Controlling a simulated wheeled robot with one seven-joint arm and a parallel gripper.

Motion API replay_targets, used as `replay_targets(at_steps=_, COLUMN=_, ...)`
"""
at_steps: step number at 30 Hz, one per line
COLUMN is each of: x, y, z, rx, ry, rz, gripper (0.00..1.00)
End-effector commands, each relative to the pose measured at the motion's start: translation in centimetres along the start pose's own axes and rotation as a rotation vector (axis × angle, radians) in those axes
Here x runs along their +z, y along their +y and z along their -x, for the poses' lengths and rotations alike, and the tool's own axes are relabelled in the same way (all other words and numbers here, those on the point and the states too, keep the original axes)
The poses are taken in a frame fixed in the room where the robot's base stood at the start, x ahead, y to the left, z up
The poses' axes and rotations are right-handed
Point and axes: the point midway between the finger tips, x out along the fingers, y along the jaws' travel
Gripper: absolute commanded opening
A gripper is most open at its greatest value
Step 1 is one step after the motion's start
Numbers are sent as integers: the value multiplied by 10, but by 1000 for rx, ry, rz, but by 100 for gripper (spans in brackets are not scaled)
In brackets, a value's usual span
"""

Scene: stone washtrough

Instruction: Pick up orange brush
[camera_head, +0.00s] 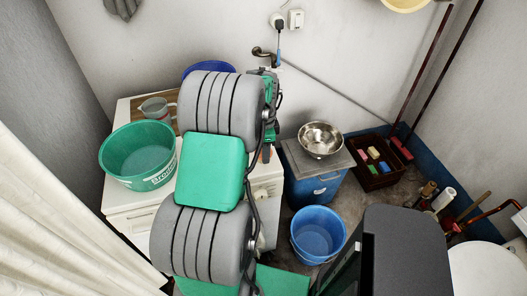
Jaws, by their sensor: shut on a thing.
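My gripper (268,140) is mostly hidden behind the thick grey and green links of my own arm. Its dark end shows at the right of the arm, over the right part of the white washing-machine-like unit. A small orange piece, which looks like part of the orange brush (266,154), shows at the lower end of the gripper. The gripper is shut on it. Most of the brush is hidden, and I cannot tell whether it touches anything below.
A green basin (139,155), a clear jug (154,107) and a blue bowl (208,68) stand on the white unit (134,220). A blue bucket (318,233) and a dark crate (377,178) with coloured blocks stand right.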

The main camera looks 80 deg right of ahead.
Motion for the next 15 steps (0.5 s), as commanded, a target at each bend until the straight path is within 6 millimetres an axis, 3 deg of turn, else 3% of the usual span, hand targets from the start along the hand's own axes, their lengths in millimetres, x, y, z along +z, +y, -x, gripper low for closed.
replay_targets(at_steps=8, x=0, y=0, z=0, rx=0, ry=0, rz=0, gripper=5)
replay_targets(at_steps=15, x=0, y=0, z=1, rx=-1, ry=0, rz=0, gripper=4)
